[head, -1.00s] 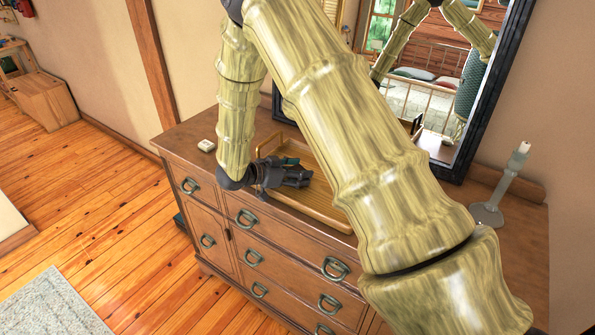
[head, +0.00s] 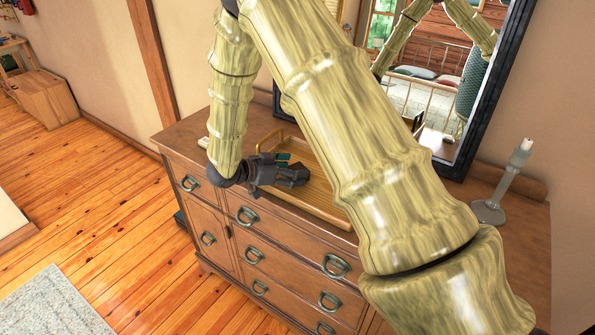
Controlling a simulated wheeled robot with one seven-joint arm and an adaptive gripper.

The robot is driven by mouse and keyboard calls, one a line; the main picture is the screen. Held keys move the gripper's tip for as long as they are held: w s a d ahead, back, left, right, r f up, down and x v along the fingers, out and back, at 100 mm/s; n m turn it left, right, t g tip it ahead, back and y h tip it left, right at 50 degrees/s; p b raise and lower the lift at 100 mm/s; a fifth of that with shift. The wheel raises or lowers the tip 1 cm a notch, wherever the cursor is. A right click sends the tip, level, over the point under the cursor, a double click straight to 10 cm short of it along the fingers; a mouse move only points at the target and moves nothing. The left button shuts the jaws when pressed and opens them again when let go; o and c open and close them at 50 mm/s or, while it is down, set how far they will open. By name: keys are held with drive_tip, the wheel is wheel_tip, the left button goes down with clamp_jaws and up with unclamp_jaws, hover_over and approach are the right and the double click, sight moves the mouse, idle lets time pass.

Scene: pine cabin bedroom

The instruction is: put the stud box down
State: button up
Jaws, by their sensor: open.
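My gripper (head: 294,175) is dark grey and reaches in low over the wooden tray (head: 335,215) on the dresser. Its jaws are open. A small dark teal thing (head: 283,157) shows just behind the fingers, over the tray. It may be the stud box, but it is mostly hidden, and I cannot tell whether it touches the fingers or rests on the tray floor.
The wooden dresser (head: 290,258) carries the tray. A small pale object (head: 203,141) at its left end is partly behind my arm. A grey candlestick (head: 494,203) stands at the right. A dark-framed mirror (head: 487,95) rises behind. My arm hides the dresser's middle.

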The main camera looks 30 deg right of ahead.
drive_tip(key=b+v, duration=0.2)
drive_tip(key=v, duration=0.7)
drive_tip(key=shift+a+r, duration=0.1)
drive_tip(key=shift+a, duration=0.15)
